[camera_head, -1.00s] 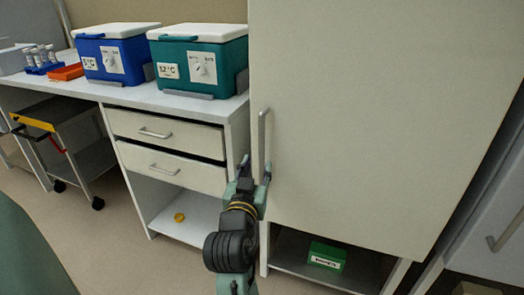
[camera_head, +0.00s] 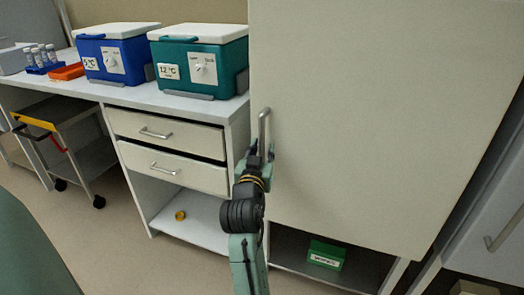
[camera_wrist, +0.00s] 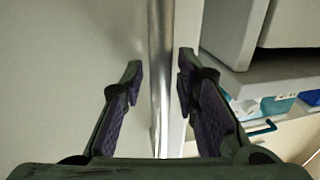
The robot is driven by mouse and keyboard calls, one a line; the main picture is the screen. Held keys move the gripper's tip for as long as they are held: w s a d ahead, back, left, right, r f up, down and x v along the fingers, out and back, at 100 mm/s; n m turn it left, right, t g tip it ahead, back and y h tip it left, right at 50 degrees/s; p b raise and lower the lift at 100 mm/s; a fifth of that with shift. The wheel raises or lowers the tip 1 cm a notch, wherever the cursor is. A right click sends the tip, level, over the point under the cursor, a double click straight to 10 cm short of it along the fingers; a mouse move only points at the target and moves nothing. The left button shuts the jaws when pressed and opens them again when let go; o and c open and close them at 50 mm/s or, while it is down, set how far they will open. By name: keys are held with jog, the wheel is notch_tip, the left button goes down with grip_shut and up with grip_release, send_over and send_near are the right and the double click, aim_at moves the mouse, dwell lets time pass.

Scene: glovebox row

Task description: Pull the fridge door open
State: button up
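The fridge door (camera_head: 370,110) is a large off-white panel filling the right half of the head view, and it looks closed. Its vertical metal handle (camera_head: 264,125) is near the left edge. My gripper (camera_head: 257,152) is at the handle's lower part. In the wrist view the handle (camera_wrist: 160,60) runs between the two fingers of my gripper (camera_wrist: 159,80). The fingers are open, one on each side, with a visible gap to the bar on both sides. The handle's lower end is partly hidden by my gripper in the head view.
Left of the door is a bench with two drawers (camera_head: 170,150), a teal cooler box (camera_head: 203,65) and a blue one (camera_head: 112,58). A cart (camera_head: 75,150) stands farther left. A green box (camera_head: 326,254) sits on the shelf below the door. Floor shows at lower left.

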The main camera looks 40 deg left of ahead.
grip_shut()
dwell(0.6)
